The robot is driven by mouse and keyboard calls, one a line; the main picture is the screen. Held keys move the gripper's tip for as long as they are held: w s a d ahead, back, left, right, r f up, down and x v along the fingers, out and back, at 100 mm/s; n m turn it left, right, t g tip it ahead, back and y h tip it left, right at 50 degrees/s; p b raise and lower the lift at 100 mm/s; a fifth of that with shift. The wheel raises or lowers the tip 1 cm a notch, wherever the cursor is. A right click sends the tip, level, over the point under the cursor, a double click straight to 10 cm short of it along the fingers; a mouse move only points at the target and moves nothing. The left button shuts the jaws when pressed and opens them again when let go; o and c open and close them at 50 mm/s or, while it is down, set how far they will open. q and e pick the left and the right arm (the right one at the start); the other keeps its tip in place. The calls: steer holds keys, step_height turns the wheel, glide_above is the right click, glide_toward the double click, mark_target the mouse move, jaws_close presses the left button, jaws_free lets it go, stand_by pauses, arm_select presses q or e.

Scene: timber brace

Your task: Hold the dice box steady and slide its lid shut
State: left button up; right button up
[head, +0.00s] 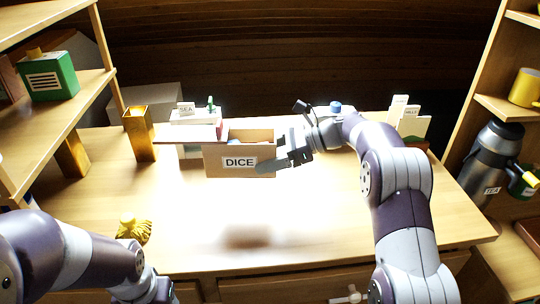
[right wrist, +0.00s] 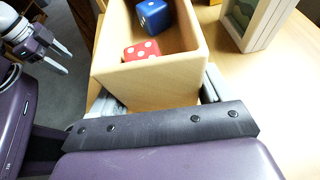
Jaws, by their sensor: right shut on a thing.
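The wooden dice box (head: 225,163), with a DICE label, hangs above the table; a shadow lies on the tabletop below it. Its pale lid (head: 180,134) sticks out far to the left at rim height, leaving the right part open. In the right wrist view a red die (right wrist: 141,51) and a blue die (right wrist: 154,15) lie inside the box. My right gripper (head: 275,163) is shut on the box's right end, one finger on each side. My left gripper (right wrist: 60,58) is apart from the box, its fingers spread and empty; the head view shows only its arm, low left.
The table (head: 330,220) has clear room in front of the box. A yellow tasselled thing (head: 133,228) lies front left. Shelves flank both sides; a flask (head: 492,160) stands right.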

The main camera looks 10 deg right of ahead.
step_height(320, 180, down, 11)
steer(key=b, duration=1)
steer(key=shift+r, duration=0.1)
stand_by(1.2)
